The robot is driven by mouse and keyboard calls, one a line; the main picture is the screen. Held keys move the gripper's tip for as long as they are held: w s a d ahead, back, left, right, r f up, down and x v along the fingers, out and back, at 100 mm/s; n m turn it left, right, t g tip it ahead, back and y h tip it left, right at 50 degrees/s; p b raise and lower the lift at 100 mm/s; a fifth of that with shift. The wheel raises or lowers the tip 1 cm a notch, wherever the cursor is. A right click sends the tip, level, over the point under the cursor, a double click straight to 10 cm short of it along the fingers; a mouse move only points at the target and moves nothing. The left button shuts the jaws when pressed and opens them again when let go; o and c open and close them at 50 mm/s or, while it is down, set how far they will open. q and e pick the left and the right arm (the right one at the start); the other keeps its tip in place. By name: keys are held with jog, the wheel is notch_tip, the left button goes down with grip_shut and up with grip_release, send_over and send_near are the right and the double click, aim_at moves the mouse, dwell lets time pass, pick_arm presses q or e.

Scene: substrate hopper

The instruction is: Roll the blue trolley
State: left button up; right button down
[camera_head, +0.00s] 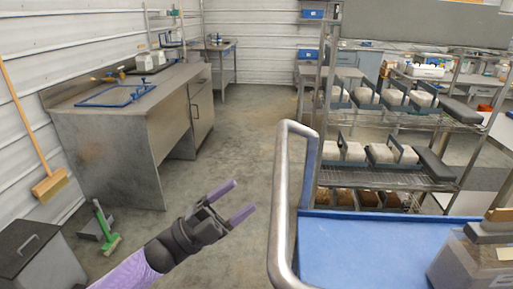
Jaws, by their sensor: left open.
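The blue trolley's top (375,250) fills the lower right of the head view. Its grey tubular handle (282,200) stands up at the trolley's left end. My left gripper (240,203) comes in from the lower left, with purple fingers apart and nothing between them. It is to the left of the handle, with a gap between the fingertips and the bar. A clear box (462,270) with a dark block on it sits on the trolley's right side, partly cut off. My right gripper is out of view. The trolley's wheels are hidden.
A metal workbench (115,135) stands on the left. A wire shelf rack (385,180) with pale and brown blocks stands behind the trolley. A broom (50,185), a green brush (107,230) and a dark-lidded bin (35,255) are at lower left. The middle floor (252,120) is clear.

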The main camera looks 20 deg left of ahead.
aim_at(283, 169)
pick_arm(q)
jog(key=x, duration=1)
jog(key=shift+s+d+p, duration=0.15)
jog(key=shift+d+p, duration=0.15)
jog(key=shift+d, duration=0.05)
grip_shut()
jog(key=shift+f, duration=0.1)
dwell(0.6)
